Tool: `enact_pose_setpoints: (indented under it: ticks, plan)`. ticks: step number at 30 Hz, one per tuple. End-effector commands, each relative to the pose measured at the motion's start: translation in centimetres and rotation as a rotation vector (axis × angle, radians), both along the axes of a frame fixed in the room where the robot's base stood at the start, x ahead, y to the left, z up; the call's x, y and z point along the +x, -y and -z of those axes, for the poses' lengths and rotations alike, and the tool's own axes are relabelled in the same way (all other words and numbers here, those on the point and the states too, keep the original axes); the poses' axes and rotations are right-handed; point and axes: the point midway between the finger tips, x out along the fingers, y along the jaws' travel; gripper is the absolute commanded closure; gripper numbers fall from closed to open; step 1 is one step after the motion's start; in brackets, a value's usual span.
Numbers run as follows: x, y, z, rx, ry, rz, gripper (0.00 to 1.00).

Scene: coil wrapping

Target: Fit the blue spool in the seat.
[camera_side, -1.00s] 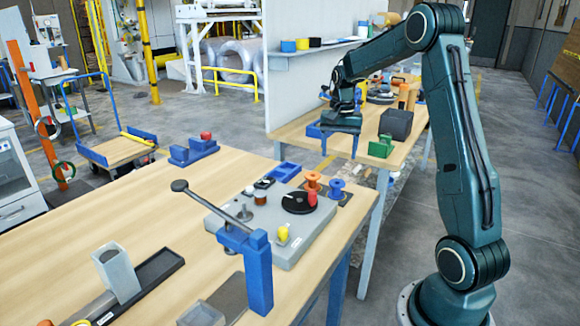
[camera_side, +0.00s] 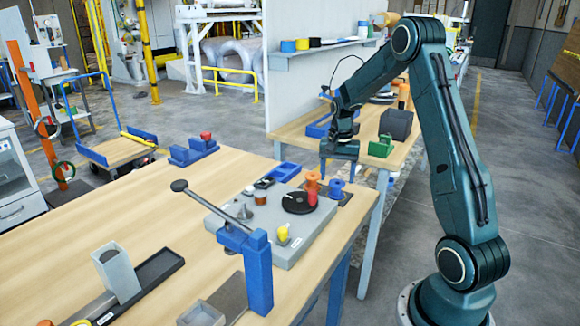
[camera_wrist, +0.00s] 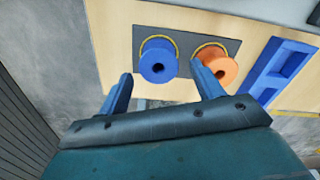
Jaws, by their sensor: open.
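The blue spool (camera_side: 336,188) stands upright on a dark mat (camera_side: 344,199) at the far right corner of the near table. It also shows in the wrist view (camera_wrist: 158,62), with a yellow ring around its base. My gripper (camera_side: 339,171) is open and empty above the blue spool. In the wrist view my gripper (camera_wrist: 160,74) has its fingers spread, with the spool ahead between the tips. The grey fixture plate (camera_side: 290,249) lies left of the mat, carrying a black disc (camera_side: 299,203) and a metal post. I cannot tell which part is the seat.
An orange spool (camera_wrist: 215,67) stands close beside the blue one, near my right finger in the wrist view. A blue tray (camera_wrist: 280,70) lies beyond it. A blue lever clamp (camera_side: 252,262) rises at the plate's front.

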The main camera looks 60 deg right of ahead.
Motion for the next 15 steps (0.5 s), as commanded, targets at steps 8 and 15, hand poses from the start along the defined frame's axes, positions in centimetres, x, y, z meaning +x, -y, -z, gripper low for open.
enact_pose_setpoints:
  ticks: [8,15]
  plan:
    - [-0.2,-0.1,3.2,0.002,-0.003,0.000,0.34]
    - [-0.2,0.0,3.9,0.000,-0.001,0.000,0.34]
